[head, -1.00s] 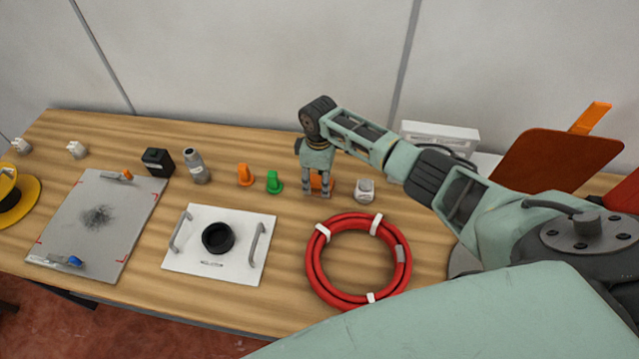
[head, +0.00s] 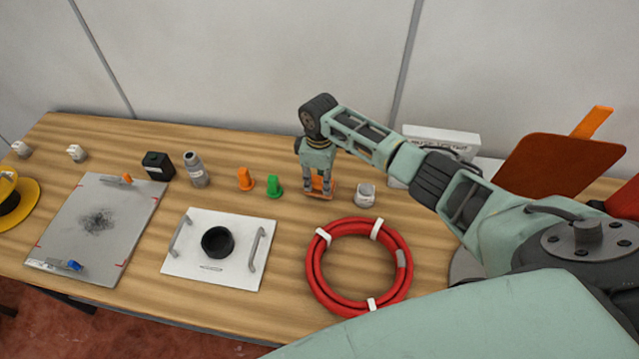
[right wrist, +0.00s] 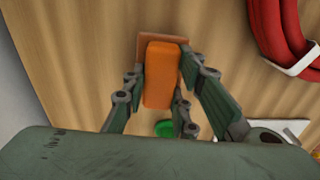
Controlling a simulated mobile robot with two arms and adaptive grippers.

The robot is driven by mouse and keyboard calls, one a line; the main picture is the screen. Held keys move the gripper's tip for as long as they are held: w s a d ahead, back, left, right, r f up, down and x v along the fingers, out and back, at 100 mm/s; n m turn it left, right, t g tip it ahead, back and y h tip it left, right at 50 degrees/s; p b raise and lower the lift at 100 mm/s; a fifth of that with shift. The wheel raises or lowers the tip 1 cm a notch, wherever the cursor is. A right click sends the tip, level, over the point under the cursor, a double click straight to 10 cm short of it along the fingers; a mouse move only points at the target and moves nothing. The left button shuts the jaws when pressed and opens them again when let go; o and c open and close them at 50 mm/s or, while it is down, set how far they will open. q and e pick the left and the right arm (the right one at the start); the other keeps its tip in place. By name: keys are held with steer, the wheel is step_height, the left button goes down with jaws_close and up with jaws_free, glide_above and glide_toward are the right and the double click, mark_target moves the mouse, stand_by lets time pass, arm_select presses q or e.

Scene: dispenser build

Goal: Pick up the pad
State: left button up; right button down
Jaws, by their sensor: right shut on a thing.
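The pad, an orange block on a flat brownish-orange base, is at the back middle of the table in the head view (head: 332,190). It also shows large in the right wrist view (right wrist: 162,85). My right gripper (head: 318,186) reaches down over it, its fingers on either side of the orange block, shut on it. The fingers hide part of the pad in the head view. I cannot tell whether its base is clear of the tabletop. My left gripper is not in view.
A red hose coil (head: 316,272) lies in front of the gripper. A small white-grey cup (head: 365,195) stands to its right. Green (head: 275,187) and orange (head: 245,179) pieces stand to its left. A white plate with handles (head: 250,220) and a grey board (head: 118,235) lie farther left.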

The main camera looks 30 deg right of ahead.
step_height(320, 180, up, 2)
steer(key=shift+w+b, duration=0.1)
steer(key=shift+b, duration=0.2)
steer(key=s+d+r+b, duration=0.1)
steer(key=s+d+r, duration=0.3)
steer(key=s+r, duration=0.3)
steer(key=s, duration=0.4)
steer(key=shift+r, duration=0.15)
